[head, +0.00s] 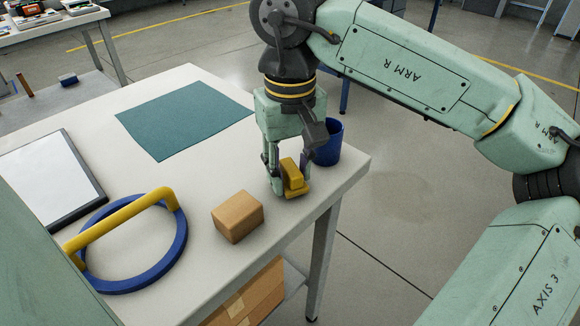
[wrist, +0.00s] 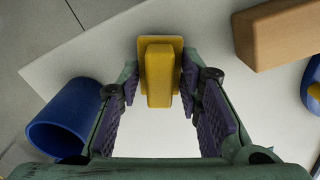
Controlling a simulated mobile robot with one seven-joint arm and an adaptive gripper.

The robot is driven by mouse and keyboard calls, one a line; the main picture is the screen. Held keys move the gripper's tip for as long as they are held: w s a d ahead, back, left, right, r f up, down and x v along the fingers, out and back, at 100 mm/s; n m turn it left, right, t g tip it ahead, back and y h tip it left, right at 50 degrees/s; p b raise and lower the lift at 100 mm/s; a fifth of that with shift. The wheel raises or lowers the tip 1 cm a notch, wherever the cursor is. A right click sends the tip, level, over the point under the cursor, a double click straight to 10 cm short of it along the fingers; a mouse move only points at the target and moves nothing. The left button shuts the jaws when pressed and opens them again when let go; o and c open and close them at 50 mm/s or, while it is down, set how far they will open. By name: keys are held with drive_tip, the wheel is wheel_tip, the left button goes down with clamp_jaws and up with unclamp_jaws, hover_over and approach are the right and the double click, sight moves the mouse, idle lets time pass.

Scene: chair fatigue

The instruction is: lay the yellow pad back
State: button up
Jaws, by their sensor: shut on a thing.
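The yellow pad (head: 293,177) is a small yellow block with a wider flat base, near the right edge of the white table. It also shows between the fingers in the wrist view (wrist: 159,75). My gripper (head: 284,184) points down and is shut on the pad, with a finger pad on each side of it. Whether the pad touches the table or hangs just above it, I cannot tell.
A blue cup (head: 328,142) stands close behind my gripper. A wooden block (head: 237,216) is to the left. A blue ring with a yellow bar (head: 128,217), a white tablet-like board (head: 48,178) and a teal mat (head: 184,117) lie on the table (head: 187,185).

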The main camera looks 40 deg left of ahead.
sight(290, 166)
drive_tip(key=shift+f, duration=0.25)
drive_tip(key=shift+f, duration=0.1)
drive_tip(key=shift+f, duration=0.15)
drive_tip(key=o, duration=1.1)
drive_tip(key=shift+o, duration=0.2)
wheel_tip(290, 166, up, 13)
drive_tip(key=shift+f+p, duration=0.2)
drive_tip(key=shift+p, duration=0.2)
